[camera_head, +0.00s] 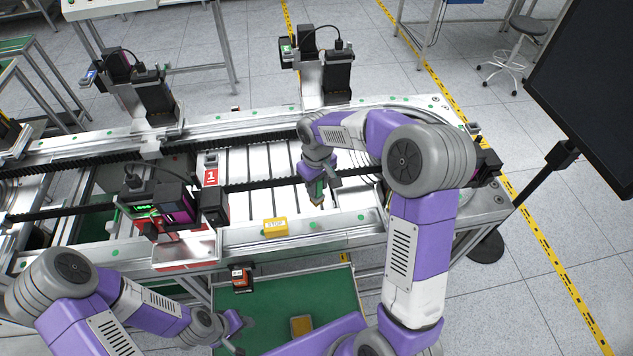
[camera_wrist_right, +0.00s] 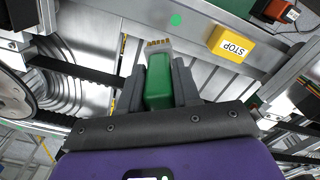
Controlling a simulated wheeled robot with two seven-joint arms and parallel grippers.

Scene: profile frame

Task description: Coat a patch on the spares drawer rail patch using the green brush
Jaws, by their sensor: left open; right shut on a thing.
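The green brush (camera_head: 318,192) is in my right gripper (camera_head: 323,181), bristles down, over the silver slatted bed of the line. In the right wrist view the gripper (camera_wrist_right: 158,82) is shut on the brush's green handle (camera_wrist_right: 159,88), and its pale head with brownish bristles (camera_wrist_right: 157,46) points toward the silver rail with a green dot (camera_wrist_right: 176,20). I cannot tell whether the bristles touch anything. My left gripper (camera_head: 237,330) is open and empty over the green-floored drawer (camera_head: 335,292). I cannot make out which spot is the drawer rail patch.
A yellow STOP block (camera_head: 275,227) sits on the front rail, left of the brush. A small red-and-black device (camera_head: 241,279) and a yellowish block (camera_head: 301,326) are at the drawer. A scanner-like unit (camera_head: 163,205) stands at left. A black screen (camera_head: 592,90) stands at right.

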